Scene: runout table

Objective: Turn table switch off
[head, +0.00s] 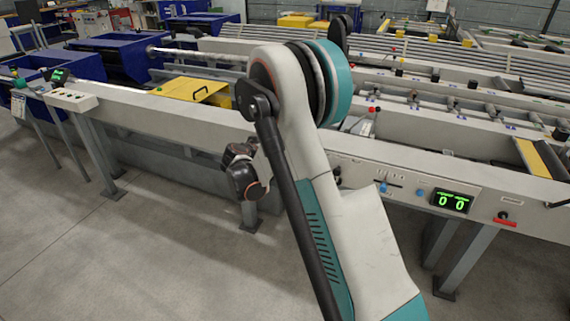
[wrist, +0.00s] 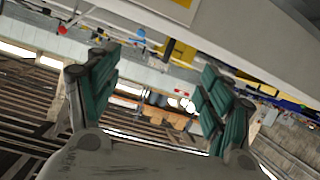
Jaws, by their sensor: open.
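My gripper (wrist: 160,68) shows in the wrist view with its two green-padded fingers spread apart and nothing between them. In the head view my arm crosses the middle of the picture and hides part of the table's front; the fingers cannot be made out there. The runout table's front panel (head: 405,205) carries a row of small controls, including a blue knob (head: 420,192) and a red-handled switch (head: 503,216) at the right. No label is legible enough to tell which is the table switch. The gripper touches no control that I can see.
A green digital display (head: 450,202) reads 0 0. A separate control box (head: 70,100) with buttons stands at the left end. A yellow cover (head: 190,88) and blue bins (head: 105,58) lie behind it. The concrete floor (head: 130,250) in front is clear.

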